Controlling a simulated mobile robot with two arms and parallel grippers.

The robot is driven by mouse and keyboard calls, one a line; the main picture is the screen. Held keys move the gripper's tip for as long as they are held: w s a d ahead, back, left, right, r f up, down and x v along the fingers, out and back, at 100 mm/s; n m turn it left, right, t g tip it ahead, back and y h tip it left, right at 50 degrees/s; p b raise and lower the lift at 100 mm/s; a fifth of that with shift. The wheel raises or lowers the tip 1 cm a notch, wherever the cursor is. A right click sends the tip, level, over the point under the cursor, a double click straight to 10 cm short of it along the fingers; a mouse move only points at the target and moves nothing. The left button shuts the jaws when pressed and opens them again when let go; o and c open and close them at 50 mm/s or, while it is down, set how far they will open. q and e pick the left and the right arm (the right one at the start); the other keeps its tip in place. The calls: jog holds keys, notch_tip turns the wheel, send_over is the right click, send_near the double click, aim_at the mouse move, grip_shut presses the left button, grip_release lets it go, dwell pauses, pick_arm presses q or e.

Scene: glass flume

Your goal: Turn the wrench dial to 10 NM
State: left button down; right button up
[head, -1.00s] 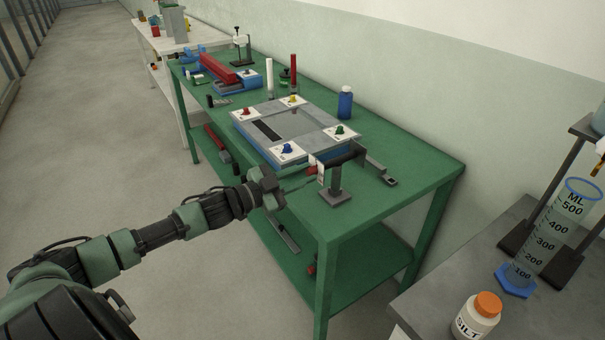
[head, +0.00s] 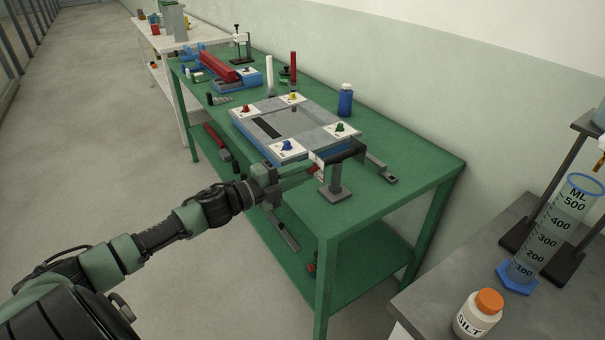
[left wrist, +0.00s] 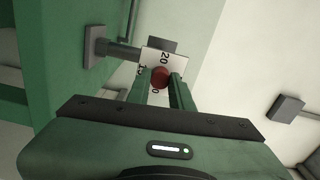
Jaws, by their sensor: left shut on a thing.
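The wrench (head: 345,152) is held on a grey stand (head: 336,190) at the front edge of the green table. Its white dial plate (head: 319,160) faces my left arm. In the left wrist view the dial plate (left wrist: 174,60) shows a 20 at the top and partly hidden figures at the left and below. A red knob (left wrist: 160,77) sits at the plate's middle, between my left fingertips. My left gripper (head: 307,171) is shut on this knob; it also shows in the left wrist view (left wrist: 161,82). The knob's pointer cannot be read. My right gripper is not in view.
A grey bench (head: 430,290) with a silt jar (head: 478,315) stands at the right.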

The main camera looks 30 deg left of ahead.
pick_arm(q)
jog(key=m+b, duration=0.1)
jog(key=m, duration=0.2)
jog(key=shift+m, duration=0.5)
jog(key=c, duration=1.2)
grip_release()
jog(key=shift+c, duration=0.2)
jog(key=shift+s, duration=0.1)
jog(key=shift+s+a+f, duration=0.15)
jog(key=shift+s, duration=0.1)
jog(key=v, duration=0.7)
jog(key=shift+b, duration=0.45)
